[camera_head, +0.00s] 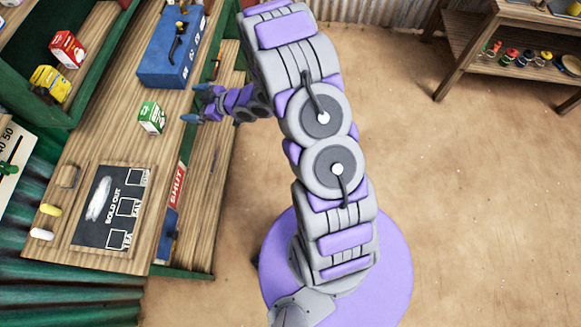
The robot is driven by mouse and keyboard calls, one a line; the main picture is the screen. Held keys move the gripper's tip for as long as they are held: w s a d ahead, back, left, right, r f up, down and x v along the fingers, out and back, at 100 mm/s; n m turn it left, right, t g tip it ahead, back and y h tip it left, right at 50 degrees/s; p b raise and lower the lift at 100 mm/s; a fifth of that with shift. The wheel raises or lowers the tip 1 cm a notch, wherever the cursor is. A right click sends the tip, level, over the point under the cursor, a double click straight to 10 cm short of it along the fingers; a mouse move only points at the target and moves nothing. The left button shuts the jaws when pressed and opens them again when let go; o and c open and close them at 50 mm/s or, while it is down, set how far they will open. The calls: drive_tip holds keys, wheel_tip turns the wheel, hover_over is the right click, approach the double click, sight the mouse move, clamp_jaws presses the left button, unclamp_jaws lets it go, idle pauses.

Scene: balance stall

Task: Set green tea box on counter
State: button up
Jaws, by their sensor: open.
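The green tea box (152,118), green with a white patch, stands on the wooden counter (115,140), left of my gripper. My gripper (190,104) is at the end of my purple and grey arm, over the counter's right edge. Its blue fingertips are apart, with nothing visible between them. The gripper is close to the box, with a small gap to its right. The box's far side is hidden.
A blue balance (170,50) stands behind the box. A "SOLD OUT" chalkboard (112,205) lies in front, with chalks (50,210) beside it. A green shelf at the left holds a red box (67,49) and a yellow box (50,82). A red "SHUT" sign (177,187) is at the counter's edge.

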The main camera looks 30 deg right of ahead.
drive_tip(key=s+d+r+m+g+h, duration=0.35)
drive_tip(key=d+r+h, duration=0.55)
drive_tip(key=d, duration=0.3)
drive_tip(key=s+d+r+m+g+h, duration=0.1)
drive_tip(key=s+r+m, duration=0.15)
drive_tip(key=s, duration=0.45)
drive_tip(key=s+d+r+m+g+h, duration=0.1)
drive_tip(key=s+d+r+g+h, duration=0.1)
drive_tip(key=s+r, duration=0.3)
drive_tip(key=s+a+r+m+g, duration=0.1)
drive_tip(key=s+a+g, duration=0.1)
drive_tip(key=s, duration=0.7)
drive_tip(key=s+a+r+m+g+y, duration=0.1)
drive_tip(key=s+a+r+g, duration=0.1)
drive_tip(key=s, duration=0.8)
drive_tip(key=s+a+r+g+y, duration=0.1)
drive_tip(key=s+a, duration=0.3)
drive_tip(key=s, duration=0.6)
drive_tip(key=shift+a+r+m+g, duration=0.15)
drive_tip(key=shift+r+m+g, duration=0.25)
drive_tip(key=shift+r+g, duration=0.3)
